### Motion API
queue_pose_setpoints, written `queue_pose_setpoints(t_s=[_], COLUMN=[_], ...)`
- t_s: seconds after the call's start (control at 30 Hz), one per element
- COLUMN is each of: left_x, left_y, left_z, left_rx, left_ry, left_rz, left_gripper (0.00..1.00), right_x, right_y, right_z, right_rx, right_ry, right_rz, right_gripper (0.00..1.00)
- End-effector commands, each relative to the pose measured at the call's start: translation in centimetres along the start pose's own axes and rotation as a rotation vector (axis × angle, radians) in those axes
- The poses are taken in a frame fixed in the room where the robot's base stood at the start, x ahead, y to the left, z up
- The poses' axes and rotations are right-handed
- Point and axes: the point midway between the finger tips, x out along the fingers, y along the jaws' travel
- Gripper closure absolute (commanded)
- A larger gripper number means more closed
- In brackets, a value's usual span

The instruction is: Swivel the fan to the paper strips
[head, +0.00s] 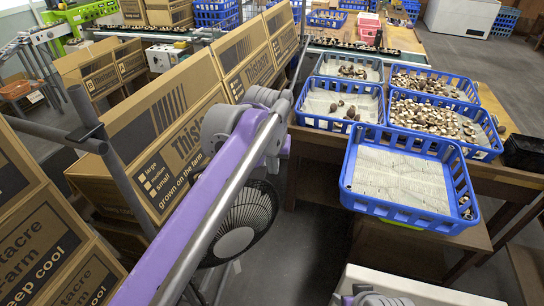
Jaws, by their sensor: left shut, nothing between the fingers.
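The fan (250,207), with a round dark wire guard and a pale hub, stands on the floor side of the aisle in the head view. My purple and grey left arm crosses in front of it and hides its left part and much of its stand. My left gripper (286,97) is at the far end of that arm, above and beyond the fan's guard, small and partly hidden. It is shut and empty, and I see no contact with the fan. I cannot make out any loose paper strips. My right gripper is out of view.
Large cardboard boxes (165,135) line the left side. Blue crates stand on the right-hand table, several with mushrooms; the nearest crate (400,212) has a pale lined sheet in it. Grey rails cross the left. The aisle floor (310,235) between is clear.

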Motion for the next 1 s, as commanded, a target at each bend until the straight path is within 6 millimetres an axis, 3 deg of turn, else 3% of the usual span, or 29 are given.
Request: queue_pose_setpoints(t_s=[0.03, 0.33, 1.0], left_x=[1.1, 0.0, -0.3], left_y=[0.0, 0.1, 0.1], left_z=[0.0, 3.5, 4.5], left_rx=[-0.001, 0.000, 0.033], left_ry=[0.000, 0.001, 0.000], left_rz=[0.000, 0.001, 0.012], left_gripper=[1.00, 1.00, 1.00], right_x=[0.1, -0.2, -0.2], right_y=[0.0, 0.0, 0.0], right_z=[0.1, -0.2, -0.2], right_rx=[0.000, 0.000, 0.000], right_ry=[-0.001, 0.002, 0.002], right_rz=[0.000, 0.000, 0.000], right_gripper=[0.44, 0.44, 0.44])
